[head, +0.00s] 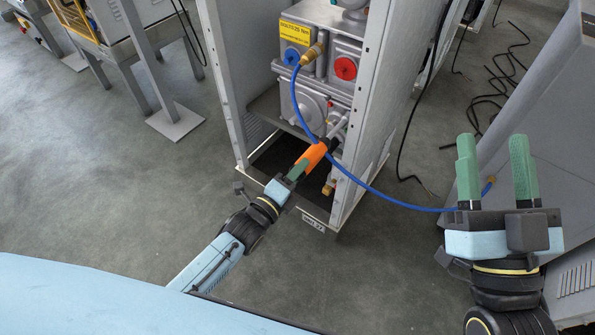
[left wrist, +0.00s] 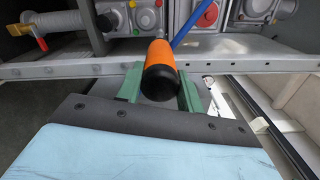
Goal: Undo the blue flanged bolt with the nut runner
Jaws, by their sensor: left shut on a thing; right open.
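My left gripper (head: 298,170) is shut on an orange and black nut runner (head: 312,157), which reaches into the open dispenser frame (head: 238,100). In the left wrist view the nut runner (left wrist: 160,62) sits between the green fingers with its black end toward the camera. A blue bolt-like part (head: 291,56) shows on the upper housing in the head view, beside a red one (head: 346,68). I cannot tell whether the blue part is the flanged bolt. The nut runner's working tip is hidden by its body. My right gripper (head: 496,168) is open and empty at the right.
A blue hose (head: 390,197) runs from a brass fitting (head: 314,52) past the nut runner toward my right gripper. The frame's uprights and front rail (left wrist: 80,70) bound the opening. A grey cabinet (head: 545,100) stands at the right. Black cables lie on the floor.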

